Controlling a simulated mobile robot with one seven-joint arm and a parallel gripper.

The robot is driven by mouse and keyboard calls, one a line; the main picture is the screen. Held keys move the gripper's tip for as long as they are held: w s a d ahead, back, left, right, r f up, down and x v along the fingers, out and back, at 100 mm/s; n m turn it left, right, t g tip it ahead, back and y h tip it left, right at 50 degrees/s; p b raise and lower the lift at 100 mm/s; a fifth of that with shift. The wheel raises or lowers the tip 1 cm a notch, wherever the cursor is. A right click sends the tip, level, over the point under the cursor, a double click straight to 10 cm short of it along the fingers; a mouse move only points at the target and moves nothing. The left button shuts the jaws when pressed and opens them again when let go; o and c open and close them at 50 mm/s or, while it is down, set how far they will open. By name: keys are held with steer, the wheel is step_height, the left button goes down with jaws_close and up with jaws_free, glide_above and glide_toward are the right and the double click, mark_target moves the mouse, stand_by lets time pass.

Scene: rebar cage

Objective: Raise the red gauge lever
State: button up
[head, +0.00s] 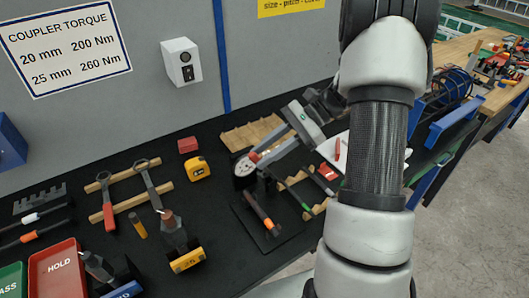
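A gauge with a round white dial (244,167) stands on a black base plate (262,238) on the dark bench top. A small red piece (254,157) shows at the dial's upper right edge. An orange-red handle (258,209) slopes down to the right below the dial, over the plate. I cannot tell for sure which of these is the red gauge lever. My gripper (266,163) reaches in from the upper right, with its fingers pointing down-left at the red piece. It is very close to the dial; contact and finger gap are too small to tell.
A yellow tape measure (196,168) and a red block (187,145) lie left of the gauge. Wrenches (147,185) rest on wooden strips further left. A red HOLD tray (55,272) is at the lower left. My arm hides the bench's right part.

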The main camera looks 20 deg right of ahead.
steer(key=shift+o, duration=0.8)
steer(key=v, duration=1.7)
steer(key=shift+r, duration=0.15)
